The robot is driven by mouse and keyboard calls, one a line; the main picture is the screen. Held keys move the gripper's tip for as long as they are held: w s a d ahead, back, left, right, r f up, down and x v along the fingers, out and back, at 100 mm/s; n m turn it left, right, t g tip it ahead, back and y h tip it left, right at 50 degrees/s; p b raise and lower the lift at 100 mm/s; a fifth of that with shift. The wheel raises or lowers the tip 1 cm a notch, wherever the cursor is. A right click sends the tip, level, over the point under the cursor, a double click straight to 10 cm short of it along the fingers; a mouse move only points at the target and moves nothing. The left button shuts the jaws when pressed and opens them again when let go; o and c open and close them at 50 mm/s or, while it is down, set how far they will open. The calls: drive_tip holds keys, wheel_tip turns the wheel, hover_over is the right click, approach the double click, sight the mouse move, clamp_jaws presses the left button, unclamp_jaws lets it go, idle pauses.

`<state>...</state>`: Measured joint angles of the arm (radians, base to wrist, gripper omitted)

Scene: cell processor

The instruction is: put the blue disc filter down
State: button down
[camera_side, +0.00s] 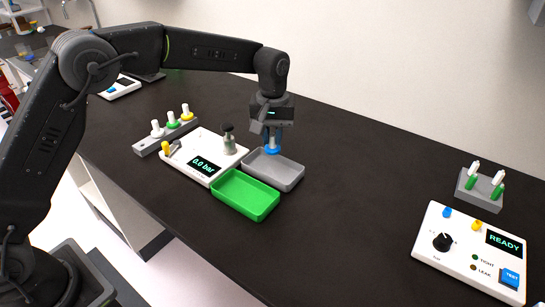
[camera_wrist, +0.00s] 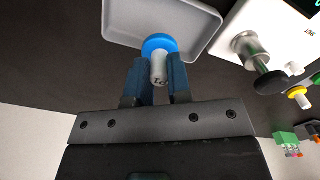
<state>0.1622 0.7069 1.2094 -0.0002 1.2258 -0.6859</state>
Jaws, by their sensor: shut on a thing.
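The blue disc filter shows as a blue disc (camera_side: 272,150) with a pale stem between the fingers. In the wrist view the blue disc (camera_wrist: 159,44) has a light grey stem below it. My gripper (camera_side: 272,137) is shut on the filter's stem, and its two blue-grey fingers (camera_wrist: 158,85) flank it in the wrist view. The disc is at the far edge of the grey tray (camera_side: 287,176), over or just inside it. The side view does not show clearly whether it touches the tray floor. The grey tray also shows in the wrist view (camera_wrist: 195,25), and looks empty elsewhere.
A green tray (camera_side: 245,195) stands in front of the grey one. A white pressure device (camera_side: 217,170) reading 0.0 bar, with a metal post (camera_side: 229,143), stands to the left. A rack (camera_side: 150,145) holds several filters.

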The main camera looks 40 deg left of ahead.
sight(273, 147)
wheel_tip(273, 147, down, 6)
drive_tip(key=shift+r, duration=0.2)
drive_tip(key=c, duration=1.1)
unclamp_jaws()
drive_tip(key=shift+o, duration=0.2)
